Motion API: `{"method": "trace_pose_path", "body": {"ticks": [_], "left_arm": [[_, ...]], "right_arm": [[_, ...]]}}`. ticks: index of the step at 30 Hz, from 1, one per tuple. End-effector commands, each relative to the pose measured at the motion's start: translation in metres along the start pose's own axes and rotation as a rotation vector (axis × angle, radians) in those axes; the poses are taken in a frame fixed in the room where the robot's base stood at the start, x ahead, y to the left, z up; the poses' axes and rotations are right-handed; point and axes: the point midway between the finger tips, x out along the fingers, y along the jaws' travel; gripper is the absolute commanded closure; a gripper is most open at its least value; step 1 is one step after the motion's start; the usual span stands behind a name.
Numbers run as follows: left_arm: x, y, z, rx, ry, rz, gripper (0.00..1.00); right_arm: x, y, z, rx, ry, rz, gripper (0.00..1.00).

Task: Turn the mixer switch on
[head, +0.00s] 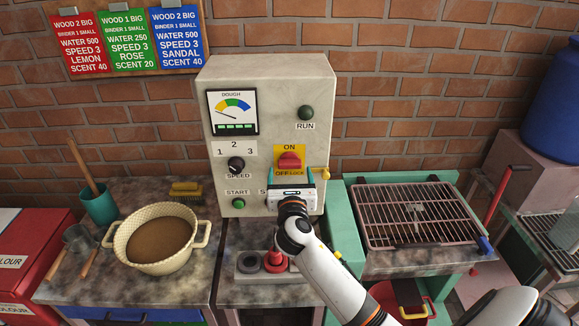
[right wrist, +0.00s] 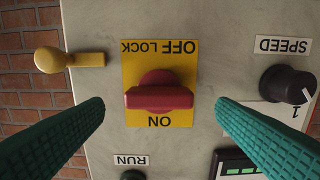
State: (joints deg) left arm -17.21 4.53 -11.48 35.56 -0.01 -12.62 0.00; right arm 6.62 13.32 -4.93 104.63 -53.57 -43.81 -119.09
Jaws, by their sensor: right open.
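The mixer switch (head: 289,160) is a red rotary knob on a yellow plate (head: 290,149) marked ON above and OFF LOCK below, on the front of the grey control box (head: 262,95). Its bar lies horizontally. In the right wrist view, which is upside down, the switch (right wrist: 159,97) sits centred between my fingers. My right gripper (head: 298,172) is open in front of the box, just below the switch in the head view. Its teal fingers (right wrist: 160,105) stand apart on both sides of the knob, with gaps visible. My left gripper is not in view.
The box also carries a SPEED knob (head: 236,165), a green START button (head: 238,203), a RUN lamp (head: 306,112) and a dough gauge (head: 231,112). A yellow knobbed peg (right wrist: 62,60) juts beside the switch. A bowl (head: 116,236) stands left, a grill rack (head: 417,214) right.

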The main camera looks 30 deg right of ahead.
Motion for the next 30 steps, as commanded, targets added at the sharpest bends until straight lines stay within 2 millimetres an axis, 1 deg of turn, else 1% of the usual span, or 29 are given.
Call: {"method": "trace_pose_path", "body": {"ticks": [1,3,6,9,16,17,24,25,30], "left_arm": [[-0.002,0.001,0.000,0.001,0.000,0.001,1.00],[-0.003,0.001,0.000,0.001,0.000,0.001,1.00],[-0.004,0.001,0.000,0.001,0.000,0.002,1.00],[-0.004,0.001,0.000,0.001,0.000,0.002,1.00],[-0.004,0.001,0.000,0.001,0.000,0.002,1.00],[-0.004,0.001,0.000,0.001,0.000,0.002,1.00],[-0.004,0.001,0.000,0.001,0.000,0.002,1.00],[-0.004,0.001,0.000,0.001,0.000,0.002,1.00],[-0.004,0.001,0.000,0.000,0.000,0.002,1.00]], "right_arm": [[0.008,0.000,-0.001,0.000,0.000,0.002,0.20],[0.016,0.000,-0.001,0.000,0.000,0.001,0.20],[0.024,0.000,0.000,0.001,0.000,0.001,0.20],[0.027,0.000,0.001,0.001,-0.001,0.000,0.20],[0.028,0.000,0.001,0.001,-0.001,0.000,0.20],[0.027,0.000,0.001,0.001,-0.001,0.000,0.22],[0.027,0.000,0.001,0.001,-0.001,0.000,0.61],[0.027,0.000,0.001,0.001,-0.001,0.000,0.65],[0.027,0.000,0.001,0.009,-0.001,0.000,0.65]]}}
